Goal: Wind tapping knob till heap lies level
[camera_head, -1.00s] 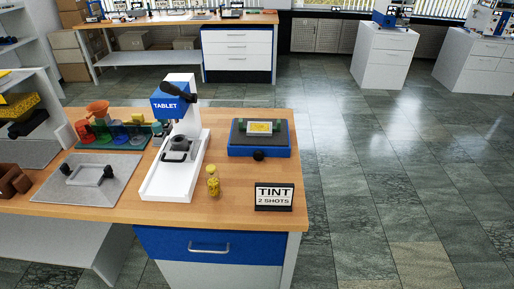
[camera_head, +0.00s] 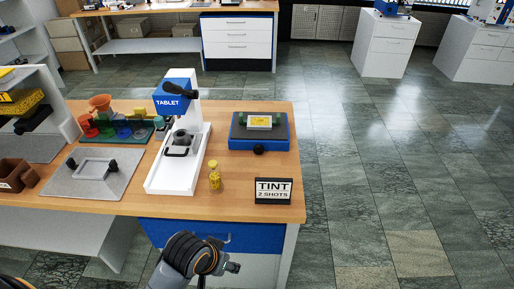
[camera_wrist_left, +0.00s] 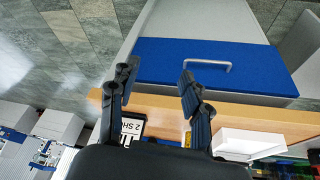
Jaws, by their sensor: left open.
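A blue tapping unit with a dark top (camera_head: 238,130) stands on the wooden bench, right of the press. A round black knob (camera_head: 258,150) sits at its front. A small framed yellow panel, apparently the heap (camera_head: 260,121), is on its top; whether it is level is too small to tell. My left gripper (camera_head: 230,256) is low in front of the blue drawer, away from the knob. In the left wrist view its two fingers (camera_wrist_left: 157,72) are apart, with nothing between them. My right gripper is not in view.
The white TABLET press (camera_head: 175,178), a yellow vial (camera_head: 214,176) and the TINT 2 SHOTS sign (camera_head: 273,191) stand near the knob. A drawer handle (camera_wrist_left: 225,66) juts out beyond my fingers. A grey plate (camera_head: 65,187) lies left. Floor right of the bench is clear.

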